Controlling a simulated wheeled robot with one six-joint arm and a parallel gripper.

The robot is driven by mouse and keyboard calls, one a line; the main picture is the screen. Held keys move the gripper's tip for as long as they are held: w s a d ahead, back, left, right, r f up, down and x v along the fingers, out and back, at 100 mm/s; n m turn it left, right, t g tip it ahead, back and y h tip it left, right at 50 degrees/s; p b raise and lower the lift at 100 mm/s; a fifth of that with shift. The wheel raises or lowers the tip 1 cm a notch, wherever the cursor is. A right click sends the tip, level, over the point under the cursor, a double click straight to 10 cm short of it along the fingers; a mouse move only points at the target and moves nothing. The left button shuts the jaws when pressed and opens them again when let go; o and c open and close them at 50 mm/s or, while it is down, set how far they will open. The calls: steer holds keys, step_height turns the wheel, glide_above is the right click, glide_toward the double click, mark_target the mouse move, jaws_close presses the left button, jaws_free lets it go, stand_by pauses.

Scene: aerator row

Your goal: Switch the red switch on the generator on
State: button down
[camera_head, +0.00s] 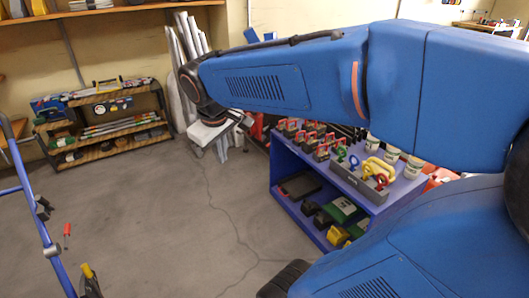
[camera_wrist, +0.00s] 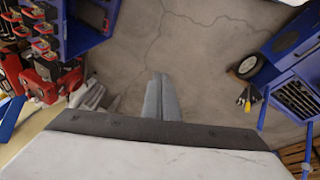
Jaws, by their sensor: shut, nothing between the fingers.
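My gripper (camera_wrist: 160,80) shows in the wrist view as two grey fingers side by side, touching, with nothing between them, pointing down over bare floor.
A blue shelf unit (camera_head: 281,198) holds red-topped padlocks, a grey tray of coloured shackles (camera_head: 352,181) and white tubs. A wooden tool rack (camera_head: 98,116) stands at the back left. The middle floor is clear.

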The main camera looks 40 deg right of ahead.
steer(key=w+d+f+n+g+h, duration=0.1)
steer(key=w+d+f+n+h, duration=0.1)
steer(key=w+d, duration=0.85)
steer(key=w+d+f+n+g+h, duration=0.1)
steer(key=w+d+g+h, duration=0.15)
steer(key=w+d, duration=0.8)
steer(key=w+d+f+n+g+h, duration=0.15)
steer(key=w+d, duration=0.35)
steer(key=w, duration=1.1)
steer(key=w+d+f+n+g+h, duration=0.1)
steer(key=w+d+f+n+h, duration=0.1)
steer(key=w+d+f, duration=0.5)
steer(key=w+d+f+n+h, duration=0.15)
steer(key=w+d+f, duration=0.25)
steer(key=d+f, duration=0.6)
steer(key=w+d+f+n+g+h, duration=0.1)
steer(key=w+d+f+n+h, duration=0.15)
steer(key=w+d+f, duration=0.65)
steer(key=s+d+f+n+h, duration=0.1)
steer(key=s+f, duration=0.1)
steer(key=f, duration=0.7)
steer(key=s+d+f+n+h, duration=0.1)
steer(key=s+d+f+h, duration=0.1)
steer(key=f, duration=0.7)
steer(key=s+d+f+n+g+h, duration=0.1)
steer(key=s+f, duration=0.2)
steer(key=f, duration=0.7)
steer(key=shift+s+d+h, duration=0.2)
steer(key=shift+s+h, duration=0.15)
steer(key=shift+h, duration=0.05)
